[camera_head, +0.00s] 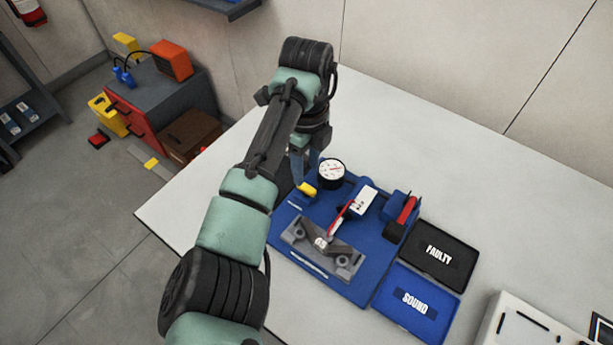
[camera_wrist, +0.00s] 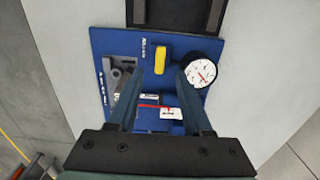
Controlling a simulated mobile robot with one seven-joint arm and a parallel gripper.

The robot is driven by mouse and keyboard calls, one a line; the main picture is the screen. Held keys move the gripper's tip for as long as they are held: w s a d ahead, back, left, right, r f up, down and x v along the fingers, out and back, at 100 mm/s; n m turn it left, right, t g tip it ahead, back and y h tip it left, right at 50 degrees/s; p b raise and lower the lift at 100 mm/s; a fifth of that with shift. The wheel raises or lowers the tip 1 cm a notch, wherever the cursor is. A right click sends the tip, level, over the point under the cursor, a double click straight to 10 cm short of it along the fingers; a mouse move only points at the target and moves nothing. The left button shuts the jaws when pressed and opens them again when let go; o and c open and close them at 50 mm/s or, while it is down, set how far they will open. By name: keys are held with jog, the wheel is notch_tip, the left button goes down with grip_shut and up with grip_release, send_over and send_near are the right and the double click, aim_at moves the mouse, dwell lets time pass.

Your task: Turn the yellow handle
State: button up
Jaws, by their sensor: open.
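The yellow handle (camera_head: 307,188) sits at the left edge of the blue fixture board (camera_head: 350,285), beside the round white gauge (camera_head: 331,170). In the wrist view the yellow handle (camera_wrist: 161,59) stands upright in the picture, left of the gauge (camera_wrist: 201,72). My gripper (camera_wrist: 156,75) is open, with its two fingers on either side of the handle in that view and nothing between them that I can see held. In the head view my gripper (camera_head: 303,168) is above the board's back left corner, partly hidden by my arm. I cannot tell whether a finger touches the handle.
A grey metal block (camera_head: 322,247), a white tag (camera_head: 361,200) and a red-handled clamp (camera_head: 406,210) are on the board. A black FAULTY tray (camera_head: 438,252) and a blue SOUND tray (camera_head: 417,301) lie to its right. The white table (camera_head: 450,150) is clear behind.

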aim_at(307, 186)
notch_tip(307, 186, down, 6)
jog(key=shift+r, duration=0.2)
grip_shut()
dwell(0.4)
